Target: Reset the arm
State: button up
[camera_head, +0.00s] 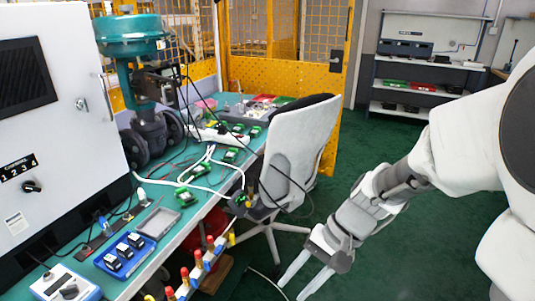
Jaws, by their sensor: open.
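My arm comes in from the right edge of the head view and reaches down to the left. My gripper (303,282) hangs at its end near the bottom of the picture, to the right of the bench. Its two pale fingers are apart, with nothing seen between them. The fingers are over the green floor, clear of the bench and chair as far as this view shows.
A teal valve assembly (133,38) stands on the bench (190,221) at left, beside a grey cabinet (50,130). A light grey chair (300,150) stands against the bench. A yellow mesh fence (290,77) and shelves (420,70) are behind. Green floor (395,255) is free at right.

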jog(key=s+d+r+n+t+h, duration=0.3)
jog(key=s+d+r+t, duration=0.1)
jog(key=r, duration=0.2)
jog(key=s+d+r+n+t+h, duration=0.2)
jog(key=s+d+r+t+h, duration=0.15)
jog(key=r, duration=0.35)
notch_tip(320, 180, up, 13)
jog(key=p, duration=1.3)
jog(key=shift+w+d+f, duration=0.2)
jog(key=shift+d, duration=0.15)
jog(key=shift+g, duration=0.25)
grip_shut()
